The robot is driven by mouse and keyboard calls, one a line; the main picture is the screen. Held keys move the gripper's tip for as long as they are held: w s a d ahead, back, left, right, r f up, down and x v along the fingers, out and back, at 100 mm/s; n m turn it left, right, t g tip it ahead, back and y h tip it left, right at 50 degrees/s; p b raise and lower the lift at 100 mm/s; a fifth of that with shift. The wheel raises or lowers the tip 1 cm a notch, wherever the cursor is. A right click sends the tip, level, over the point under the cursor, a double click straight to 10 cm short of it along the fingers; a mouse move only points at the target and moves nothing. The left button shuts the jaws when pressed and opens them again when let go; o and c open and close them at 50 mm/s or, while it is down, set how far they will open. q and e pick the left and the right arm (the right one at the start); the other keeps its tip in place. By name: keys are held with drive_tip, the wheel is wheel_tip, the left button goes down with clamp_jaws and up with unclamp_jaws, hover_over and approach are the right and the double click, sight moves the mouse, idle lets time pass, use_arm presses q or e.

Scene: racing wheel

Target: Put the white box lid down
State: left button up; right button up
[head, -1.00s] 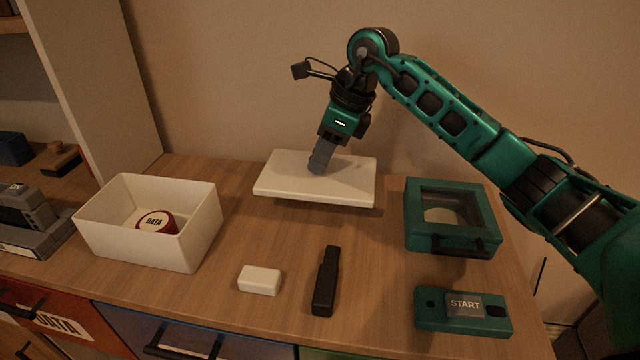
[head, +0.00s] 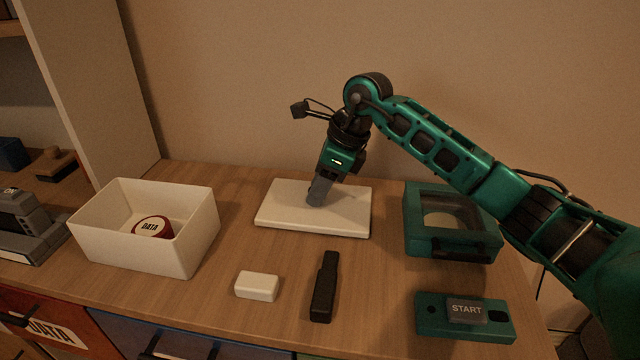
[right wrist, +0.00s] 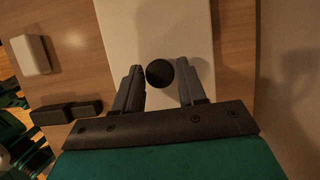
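The white box lid (head: 290,215) is a flat slab that appears to lie flat on the wooden counter, right of the open white box (head: 130,248). My right gripper (head: 315,197) points down at the middle of the lid. In the right wrist view, its two fingers (right wrist: 160,80) sit close on both sides of the lid's round dark knob (right wrist: 160,73) and appear shut on it. The lid also shows pale in that view (right wrist: 150,30). My left gripper is not in view.
In front of the lid are a small white block (head: 257,286) and a black stick-shaped object (head: 323,288). On the right are a teal case with a window (head: 452,240) and a teal START button box (head: 464,318). Bare counter surrounds the lid.

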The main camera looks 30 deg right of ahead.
drive_tip(key=o, duration=0.3)
drive_tip(key=shift+r, duration=0.1)
drive_tip(key=shift+r, duration=0.3)
drive_tip(key=p+v, duration=0.2)
drive_tip(key=v, duration=0.9)
drive_tip(key=shift+d+r, duration=0.15)
drive_tip(key=shift+r, duration=0.1)
